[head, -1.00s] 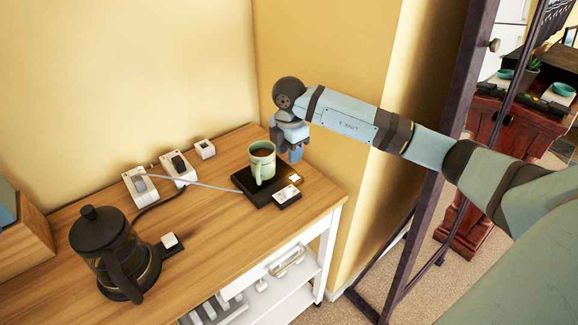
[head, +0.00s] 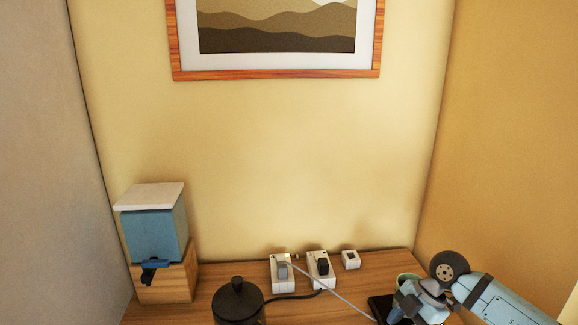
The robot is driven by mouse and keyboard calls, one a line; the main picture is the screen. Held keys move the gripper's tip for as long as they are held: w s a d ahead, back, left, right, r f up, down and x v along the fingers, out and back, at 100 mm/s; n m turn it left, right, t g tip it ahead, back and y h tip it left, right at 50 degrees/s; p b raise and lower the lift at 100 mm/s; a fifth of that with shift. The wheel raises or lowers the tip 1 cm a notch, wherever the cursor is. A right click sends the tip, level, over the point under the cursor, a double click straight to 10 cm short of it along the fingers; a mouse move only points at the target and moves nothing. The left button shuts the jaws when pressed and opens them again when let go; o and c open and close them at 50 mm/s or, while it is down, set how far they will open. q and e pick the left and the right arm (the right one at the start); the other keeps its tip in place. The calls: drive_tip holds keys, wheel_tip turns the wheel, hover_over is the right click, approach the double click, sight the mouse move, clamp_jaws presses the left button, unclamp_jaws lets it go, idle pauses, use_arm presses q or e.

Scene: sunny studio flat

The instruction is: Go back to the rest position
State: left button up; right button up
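My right gripper (head: 418,305) is at the lower right of the head view, in front of the mug. Its fingers point down toward the counter, and I cannot tell whether they are open or shut. The green mug (head: 407,277) shows only by its rim behind the gripper. It sits over a black warmer plate (head: 379,306), mostly hidden and cut by the bottom edge. My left gripper is not in view.
A wooden counter (head: 228,276) runs along the yellow wall. A black-lidded coffee press (head: 238,300), sockets with plugs (head: 318,268), a small white box (head: 351,260) and a blue dispenser on a wooden block (head: 163,280) stand on it. A framed picture (head: 277,75) hangs above.

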drive_tip(key=s+a+r+t+y+p, duration=0.1)
drive_tip(key=s+a+t+y, duration=0.1)
drive_tip(key=s+a+y, duration=0.35)
drive_tip(key=s+a+r+t+y+p, duration=0.1)
drive_tip(key=s+a+t+y, duration=0.15)
drive_tip(key=a+y, duration=0.6)
drive_tip(key=s+d+f+m+t+h+p, duration=0.1)
drive_tip(key=s+d+f+m+t+h, duration=0.2)
drive_tip(key=s+f+m+h, duration=0.5)
drive_tip(key=s+d+f+m+t+h+p, duration=0.1)
drive_tip(key=s+d+f+m+t+h, duration=0.3)
drive_tip(key=s+f+m+h, duration=0.4)
drive_tip(key=f+m, duration=0.1)
drive_tip(key=m, duration=0.2)
drive_tip(key=shift+d+f, duration=0.15)
drive_tip(key=shift+f, duration=0.15)
idle(4.4)
